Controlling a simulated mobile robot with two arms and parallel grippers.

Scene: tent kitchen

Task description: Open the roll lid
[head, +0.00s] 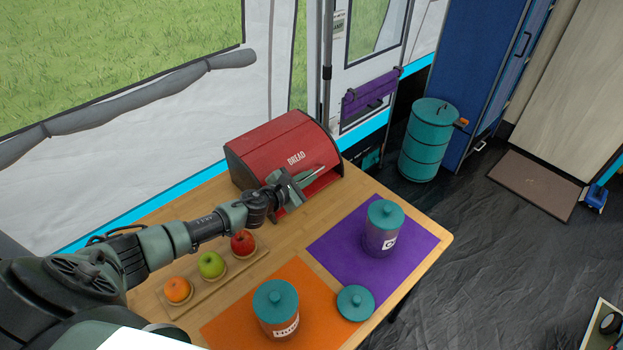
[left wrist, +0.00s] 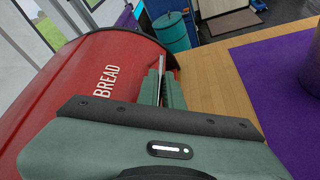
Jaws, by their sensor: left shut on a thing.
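A red bread box (head: 275,148) with a curved roll lid marked BREAD stands at the back of the wooden table. The lid also fills the left of the left wrist view (left wrist: 85,75). A thin pale handle bar (head: 314,173) runs along the lid's lower front edge; its end shows between the fingers in the left wrist view (left wrist: 161,64). My left gripper (head: 295,184) is at the front of the box, shut on the handle. It hides part of the handle and the box's lower front. My right gripper is not in view.
On the table (head: 281,232), a fruit tray (head: 211,276) lies beside my left arm. A teal-lidded jar (head: 382,228) stands on a purple mat (head: 340,236); another jar (head: 276,306) stands on an orange mat (head: 232,329). A loose teal lid (head: 355,302) lies between them.

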